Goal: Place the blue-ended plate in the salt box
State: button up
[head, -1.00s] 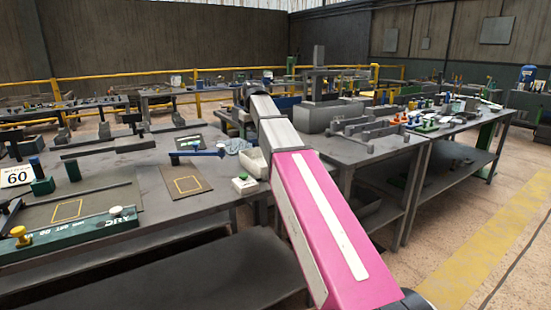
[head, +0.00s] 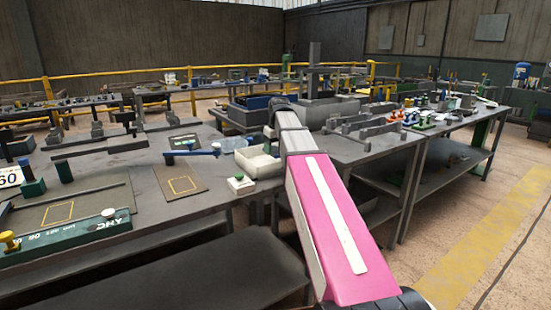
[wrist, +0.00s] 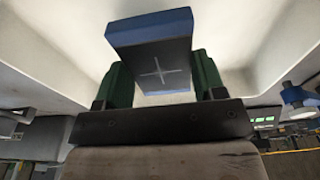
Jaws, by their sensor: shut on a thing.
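The blue-ended plate (wrist: 152,58) is a grey block with blue ends and a pale cross on its face. My gripper (wrist: 162,80) is shut on it, with a green finger on each side in the wrist view. Pale walls of a white box (wrist: 40,60) surround the plate in that view. I cannot tell whether it touches them. In the head view a white open box (head: 262,170), which looks like the salt box, stands at the right edge of the left table, beside my arm.
Grey racks (head: 372,130) stand on the right table. Yellow railing (head: 90,80) runs behind.

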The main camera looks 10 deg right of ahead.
aim_at(276, 151)
jog(key=shift+f, duration=2)
jog(key=o, duration=1.5)
jog(key=shift+f, duration=0.15)
jog(key=r, duration=0.4)
jog(key=s+r, duration=0.1)
jog(key=r, duration=0.7)
jog(key=shift+s+d+r, duration=0.1)
jog(key=shift+s+d, duration=0.25)
